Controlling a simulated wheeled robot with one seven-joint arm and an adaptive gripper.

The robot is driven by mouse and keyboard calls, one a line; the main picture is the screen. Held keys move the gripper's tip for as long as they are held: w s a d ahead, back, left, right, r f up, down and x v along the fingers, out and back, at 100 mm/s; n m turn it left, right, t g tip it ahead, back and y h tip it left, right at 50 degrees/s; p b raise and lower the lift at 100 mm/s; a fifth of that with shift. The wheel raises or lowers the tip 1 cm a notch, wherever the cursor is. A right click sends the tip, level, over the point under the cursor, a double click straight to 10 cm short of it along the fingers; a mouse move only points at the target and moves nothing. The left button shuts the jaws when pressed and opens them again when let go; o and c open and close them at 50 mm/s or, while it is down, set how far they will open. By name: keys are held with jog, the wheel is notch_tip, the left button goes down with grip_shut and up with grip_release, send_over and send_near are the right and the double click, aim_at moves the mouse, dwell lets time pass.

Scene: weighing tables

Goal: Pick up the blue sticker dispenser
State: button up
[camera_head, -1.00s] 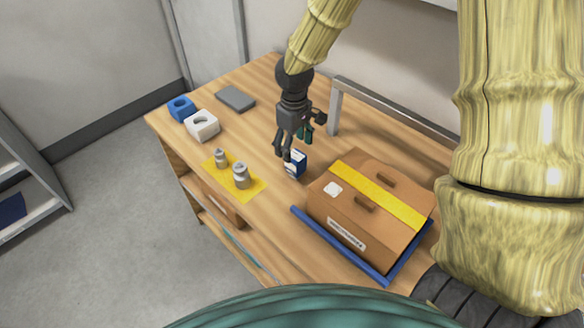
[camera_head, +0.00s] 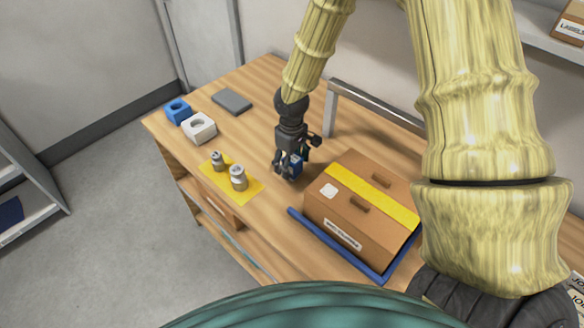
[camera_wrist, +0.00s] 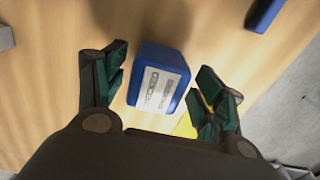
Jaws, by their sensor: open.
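The blue sticker dispenser appears to be a small blue box with a white printed label. In the wrist view the box (camera_wrist: 160,78) stands on the wooden table between my open fingers. My gripper (camera_wrist: 163,66) has a green-padded finger on each side, with a clear gap on the left and a smaller one on the right. In the head view my gripper (camera_head: 287,171) points down over the dispenser (camera_head: 296,163), which it partly hides.
A brown carton (camera_head: 345,212) with yellow tape sits on a blue-edged tray (camera_head: 340,250) just right of my gripper. Two metal weights stand on a yellow mat (camera_head: 248,190) to the left. A blue block (camera_head: 177,111), a white block (camera_head: 199,127) and a grey slab (camera_head: 232,101) lie farther left.

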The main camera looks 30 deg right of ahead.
notch_tip(320, 180, down, 2)
jog(key=shift+d+f+p, duration=0.15)
jog(key=shift+p, duration=0.4)
jog(key=shift+f, duration=1)
jog(key=shift+c, duration=0.2)
jog(key=c, duration=1.2)
